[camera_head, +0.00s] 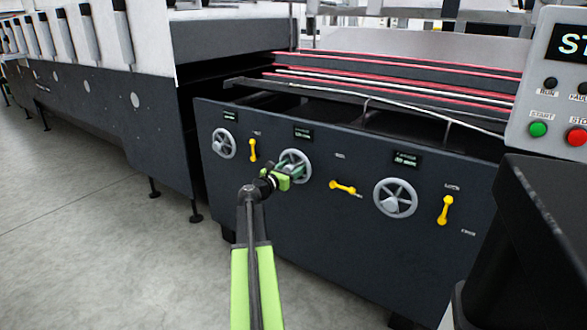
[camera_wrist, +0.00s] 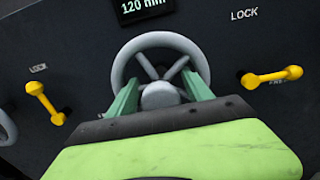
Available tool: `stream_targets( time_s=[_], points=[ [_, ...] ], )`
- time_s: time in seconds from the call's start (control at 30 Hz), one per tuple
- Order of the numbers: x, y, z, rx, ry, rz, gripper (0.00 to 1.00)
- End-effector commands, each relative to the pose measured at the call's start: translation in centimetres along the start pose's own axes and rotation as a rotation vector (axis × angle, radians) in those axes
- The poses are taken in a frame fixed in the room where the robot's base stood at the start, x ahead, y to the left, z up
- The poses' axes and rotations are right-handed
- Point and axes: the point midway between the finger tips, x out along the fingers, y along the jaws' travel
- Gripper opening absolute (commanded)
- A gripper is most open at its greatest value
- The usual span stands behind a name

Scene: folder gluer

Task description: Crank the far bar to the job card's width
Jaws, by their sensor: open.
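Three grey handwheels sit on the dark front panel: a left one (camera_head: 223,143), a middle one (camera_head: 306,158) and a right one (camera_head: 395,198). My gripper (camera_head: 288,170) is at the middle wheel. In the wrist view the middle wheel (camera_wrist: 160,49) fills the centre, and my open green fingers (camera_wrist: 161,80) stand either side of its hub, overlapping the wheel; contact cannot be told. The display (camera_wrist: 147,7) above it reads 120 mm, partly cut off. I cannot make out a job card.
A left yellow lever (camera_head: 253,150) and a right yellow lever (camera_head: 445,210) stand near upright. Red belts (camera_head: 400,88) run above the panel. A control box (camera_head: 550,100) with green and red buttons is at right. Open grey floor (camera_head: 100,240) lies at left.

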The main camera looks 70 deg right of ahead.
Motion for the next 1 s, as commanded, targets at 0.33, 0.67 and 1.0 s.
stream_targets(
  time_s=[0.33, 0.67, 1.0],
  points=[
    [-0.02, -0.05, 0.00, 0.000, 0.000, -0.001, 0.33],
    [0.00, -0.09, 0.00, 0.000, 0.000, -0.001, 0.00],
    [0.02, -0.16, -0.01, 0.049, 0.000, -0.002, 0.00]
  ],
)
